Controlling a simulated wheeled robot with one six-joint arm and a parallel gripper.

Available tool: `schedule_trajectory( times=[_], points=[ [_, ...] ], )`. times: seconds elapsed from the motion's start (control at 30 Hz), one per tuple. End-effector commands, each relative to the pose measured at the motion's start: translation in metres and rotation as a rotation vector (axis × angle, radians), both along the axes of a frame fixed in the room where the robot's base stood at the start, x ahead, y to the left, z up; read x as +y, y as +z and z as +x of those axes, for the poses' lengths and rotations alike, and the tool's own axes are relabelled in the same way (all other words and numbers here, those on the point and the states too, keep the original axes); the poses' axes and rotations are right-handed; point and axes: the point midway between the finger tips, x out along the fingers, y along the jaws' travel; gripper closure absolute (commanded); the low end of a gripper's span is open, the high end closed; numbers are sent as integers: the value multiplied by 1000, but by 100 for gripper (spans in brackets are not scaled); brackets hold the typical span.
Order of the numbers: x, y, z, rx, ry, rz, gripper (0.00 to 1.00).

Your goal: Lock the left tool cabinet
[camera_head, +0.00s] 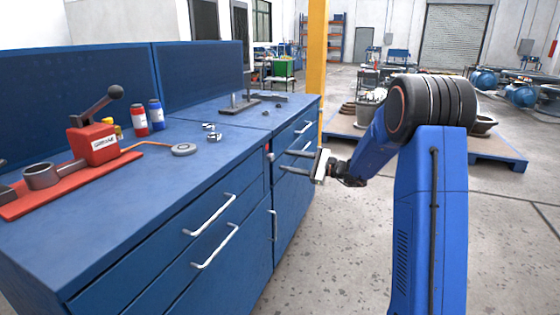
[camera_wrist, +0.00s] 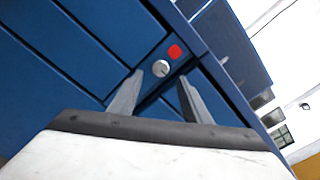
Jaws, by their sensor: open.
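The left tool cabinet (camera_head: 150,258) is blue with silver bar handles and stands along the left side of the head view. The red mark also shows near the cabinet's right edge in the head view (camera_head: 270,147). My gripper (camera_head: 285,161) is open and empty, its fingers pointing at the cabinet front. In the wrist view its fingertips (camera_wrist: 160,76) lie either side of the knob; I cannot tell whether they touch it.
A second blue cabinet (camera_head: 298,190) adjoins on the right. On the worktop stand a red tool with a black-knobbed lever (camera_head: 93,142), red and blue bottles (camera_head: 140,122) and a grey disc (camera_head: 184,149). A yellow post (camera_head: 317,60) rises behind.

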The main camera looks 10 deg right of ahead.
Motion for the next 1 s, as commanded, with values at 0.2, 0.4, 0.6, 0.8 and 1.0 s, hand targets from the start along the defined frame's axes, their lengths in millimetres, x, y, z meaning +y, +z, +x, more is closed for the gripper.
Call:
schedule_trajectory(
  times=[0.2,0.4,0.6,0.8,1.0],
  points=[
    [-38,0,-26,1,-5,1,56],
    [-68,0,-48,0,-4,0,56],
    [-88,0,-63,1,-2,-1,56],
    [-95,0,-68,0,-1,0,56],
    [-95,0,-68,1,-1,0,56]
  ],
)
